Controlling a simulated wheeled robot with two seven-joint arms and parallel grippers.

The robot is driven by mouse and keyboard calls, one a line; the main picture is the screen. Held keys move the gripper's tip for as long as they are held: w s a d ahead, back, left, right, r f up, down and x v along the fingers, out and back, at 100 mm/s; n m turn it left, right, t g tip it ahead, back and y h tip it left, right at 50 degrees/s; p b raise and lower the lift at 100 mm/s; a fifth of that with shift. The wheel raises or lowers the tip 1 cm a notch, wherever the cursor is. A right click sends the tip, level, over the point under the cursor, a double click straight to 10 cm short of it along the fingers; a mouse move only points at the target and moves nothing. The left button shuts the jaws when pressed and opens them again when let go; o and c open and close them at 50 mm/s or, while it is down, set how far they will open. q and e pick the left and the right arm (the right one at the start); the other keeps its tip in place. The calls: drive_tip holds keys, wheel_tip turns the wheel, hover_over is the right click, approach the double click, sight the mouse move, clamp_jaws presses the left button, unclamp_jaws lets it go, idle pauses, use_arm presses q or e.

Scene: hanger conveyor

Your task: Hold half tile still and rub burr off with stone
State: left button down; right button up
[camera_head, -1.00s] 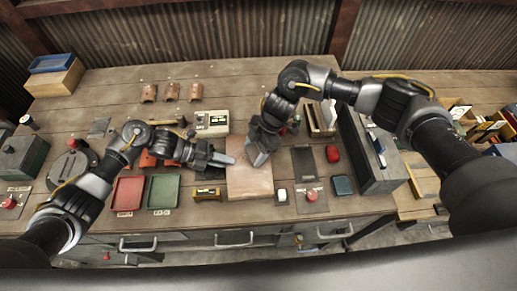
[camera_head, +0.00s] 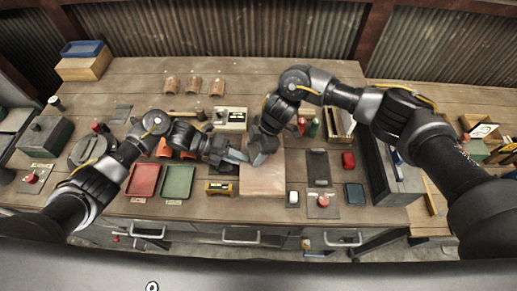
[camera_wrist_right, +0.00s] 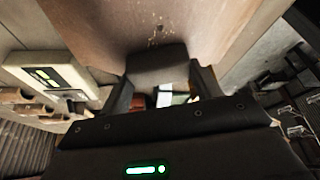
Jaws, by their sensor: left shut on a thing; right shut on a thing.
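My right gripper (camera_head: 260,158) is shut and points down over the back part of a flat pinkish board (camera_head: 264,184). In the right wrist view a dark grey block, seemingly the stone (camera_wrist_right: 157,64), sits between its fingers. The stone's far edge lies at a broad brown surface (camera_wrist_right: 200,25) with pale specks and a small dark spot. I cannot tell if this surface is the half tile or the board. My left gripper (camera_head: 240,156) reaches in from the left, shut, its tips close to the right gripper. What it holds is not clear, and the burr cannot be made out.
A red tray (camera_head: 144,180) and a green tray (camera_head: 178,182) lie left of the board, with a yellow-black level (camera_head: 219,189) nearer. Three curved tiles (camera_head: 193,87) stand at the back. A black pad (camera_head: 318,168) and a red button (camera_head: 323,201) lie to the right.

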drive_tip(key=shift+s+a+r, duration=0.1)
drive_tip(key=shift+a+r, duration=0.05)
drive_tip(key=shift+a, duration=0.4)
drive_tip(key=shift+d, duration=0.1)
drive_tip(key=shift+d+r, duration=0.1)
drive_tip(key=shift+d, duration=1.55)
drive_tip(key=shift+w+d+f, duration=0.1)
drive_tip(key=shift+d, duration=0.85)
drive_tip(key=shift+w+d+f, duration=0.1)
drive_tip(key=shift+d, duration=0.8)
drive_tip(key=shift+r, duration=3)
